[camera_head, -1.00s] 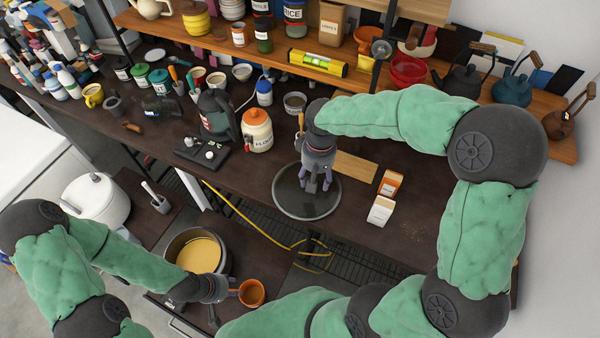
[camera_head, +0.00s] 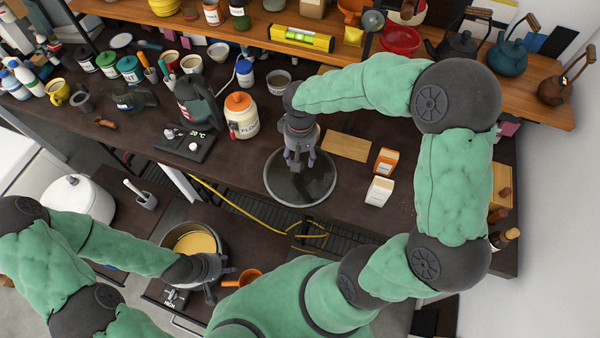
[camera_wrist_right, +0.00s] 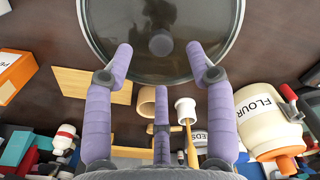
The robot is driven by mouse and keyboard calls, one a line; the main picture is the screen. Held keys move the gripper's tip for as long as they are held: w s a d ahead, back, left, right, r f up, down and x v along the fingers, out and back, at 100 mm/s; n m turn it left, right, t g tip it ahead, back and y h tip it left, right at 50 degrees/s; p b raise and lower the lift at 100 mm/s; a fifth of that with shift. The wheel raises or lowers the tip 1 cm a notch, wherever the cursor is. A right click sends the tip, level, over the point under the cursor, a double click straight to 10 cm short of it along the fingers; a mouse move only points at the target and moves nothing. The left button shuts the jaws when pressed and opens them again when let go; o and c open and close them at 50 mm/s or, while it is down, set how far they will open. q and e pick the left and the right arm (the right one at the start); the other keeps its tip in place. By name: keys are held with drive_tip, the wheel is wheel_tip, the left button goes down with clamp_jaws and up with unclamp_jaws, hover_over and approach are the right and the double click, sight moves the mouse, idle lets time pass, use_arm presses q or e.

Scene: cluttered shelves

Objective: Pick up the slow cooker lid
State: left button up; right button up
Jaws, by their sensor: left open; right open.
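The slow cooker lid (camera_head: 318,185) is a round dark glass disc with a rim, lying on the dark counter. Its knob (camera_wrist_right: 160,44) shows in the right wrist view, ahead of my fingertips. My right gripper (camera_head: 299,166) is open and empty over the lid; the wrist view shows its fingers (camera_wrist_right: 160,52) spread with the knob between their tips, and I cannot tell the height gap.
A flour jar (camera_head: 241,118) stands left of the lid, beside a digital scale (camera_head: 185,143). A wooden board (camera_head: 346,145) and two small boxes, orange (camera_head: 386,161) and white (camera_head: 379,191), lie right. An orange pan (camera_head: 248,277) is beside my left gripper.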

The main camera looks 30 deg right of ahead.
wheel_tip(320, 180, down, 4)
drive_tip(key=shift+r+b, duration=0.1)
drive_tip(key=shift+b, duration=0.35)
drive_tip(key=shift+c, duration=0.3)
clamp_jaws()
drive_tip(key=shift+w+r, duration=0.1)
